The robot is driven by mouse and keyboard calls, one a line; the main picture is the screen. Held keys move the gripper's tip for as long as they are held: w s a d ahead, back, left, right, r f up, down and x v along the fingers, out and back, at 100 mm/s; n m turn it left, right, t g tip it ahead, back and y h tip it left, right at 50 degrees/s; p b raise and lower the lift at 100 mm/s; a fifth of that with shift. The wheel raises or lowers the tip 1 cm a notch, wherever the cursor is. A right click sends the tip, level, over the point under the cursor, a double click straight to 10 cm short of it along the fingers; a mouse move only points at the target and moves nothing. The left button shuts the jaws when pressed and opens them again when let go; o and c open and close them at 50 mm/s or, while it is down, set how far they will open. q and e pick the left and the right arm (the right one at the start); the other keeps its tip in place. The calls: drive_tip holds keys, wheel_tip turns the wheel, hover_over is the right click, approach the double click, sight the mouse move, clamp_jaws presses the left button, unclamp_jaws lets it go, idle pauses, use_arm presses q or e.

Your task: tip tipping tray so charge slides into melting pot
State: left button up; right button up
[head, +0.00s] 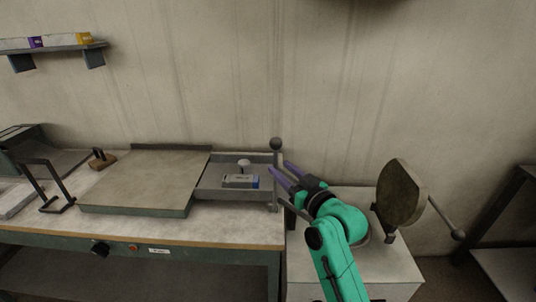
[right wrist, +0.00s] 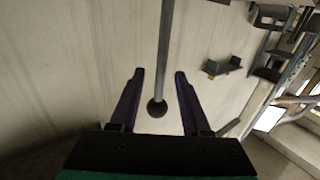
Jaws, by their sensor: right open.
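The tipping tray (head: 210,191) is a shallow grey tray at the right end of the bench. The charge (head: 238,181), a small grey block with a blue end, lies in it beside a pale round knob. An upright lever with a dark ball (head: 276,143) stands at the tray's right edge. My right gripper (head: 279,167) is open at this lever. In the right wrist view the ball (right wrist: 157,108) and its rod appear between the open purple fingers (right wrist: 159,74), with no visible grip. The melting pot is largely hidden behind my right arm. My left gripper is out of view.
A round lid-like disc (head: 402,192) with a long handle stands tilted up over the pale stand (head: 400,267) at right. A flat grey plate (head: 150,180) lies left of the tray. A wall shelf (head: 50,45) is at upper left.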

sight(274, 163)
drive_tip(key=x, duration=0.6)
drive_tip(key=shift+w+a+p, duration=0.2)
drive_tip(key=shift+a+p, duration=0.05)
drive_tip(key=shift+p, duration=0.15)
drive_tip(key=shift+f, duration=0.1)
clamp_jaws()
idle(0.8)
